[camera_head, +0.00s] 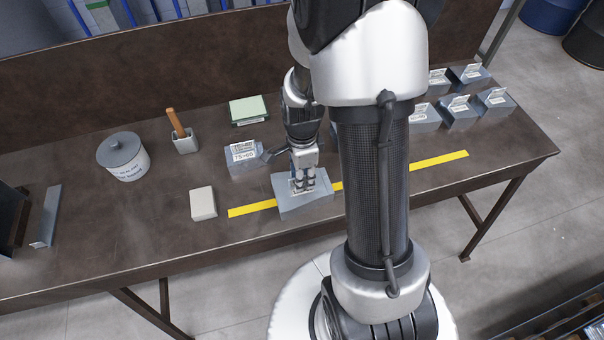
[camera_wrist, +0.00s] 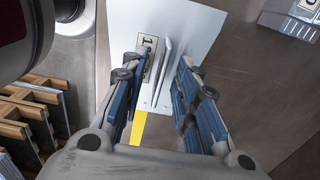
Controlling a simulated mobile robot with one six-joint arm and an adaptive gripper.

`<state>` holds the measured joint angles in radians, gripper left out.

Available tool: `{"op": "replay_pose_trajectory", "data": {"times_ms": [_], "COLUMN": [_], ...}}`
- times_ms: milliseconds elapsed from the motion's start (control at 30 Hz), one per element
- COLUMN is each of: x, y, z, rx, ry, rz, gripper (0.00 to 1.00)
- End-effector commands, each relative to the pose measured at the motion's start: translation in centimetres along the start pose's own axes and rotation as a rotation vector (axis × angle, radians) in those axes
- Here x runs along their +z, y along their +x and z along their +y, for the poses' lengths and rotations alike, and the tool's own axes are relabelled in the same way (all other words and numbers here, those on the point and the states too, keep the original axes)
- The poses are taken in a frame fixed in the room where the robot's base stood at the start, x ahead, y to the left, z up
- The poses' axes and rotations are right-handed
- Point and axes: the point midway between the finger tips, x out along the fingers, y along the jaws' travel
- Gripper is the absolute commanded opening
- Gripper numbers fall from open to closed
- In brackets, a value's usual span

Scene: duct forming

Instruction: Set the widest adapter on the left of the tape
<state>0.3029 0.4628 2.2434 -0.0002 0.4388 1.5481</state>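A large grey adapter (camera_head: 308,206) lies across the yellow tape (camera_head: 440,161) near the table's front edge, covering part of it. In the wrist view its flat top (camera_wrist: 196,28) carries an upright tab (camera_wrist: 164,62) and a label partly hidden by a finger. My gripper (camera_head: 303,187) is down at this adapter. In the wrist view my gripper (camera_wrist: 158,68) is open, with a finger on each side of the tab and gaps visible. A smaller adapter (camera_head: 240,162), labelled 75-60, stands behind and left. Several other adapters (camera_head: 459,114) stand at the right, partly hidden by my arm.
A pale block (camera_head: 203,203) lies close to the tape's left end. The table's front right is bare.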

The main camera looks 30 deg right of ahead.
Motion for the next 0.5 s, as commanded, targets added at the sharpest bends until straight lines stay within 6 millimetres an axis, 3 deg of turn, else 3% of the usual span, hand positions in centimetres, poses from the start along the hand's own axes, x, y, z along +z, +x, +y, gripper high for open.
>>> {"op": "replay_pose_trajectory", "data": {"times_ms": [233,500], "x": [0.0,0.0], "y": [-1.5,-7.2], "z": [-0.1,-0.1], "rx": [-0.004,-0.007], "ry": [0.000,0.000], "rz": [0.000,0.000], "gripper": [0.28,0.28]}}
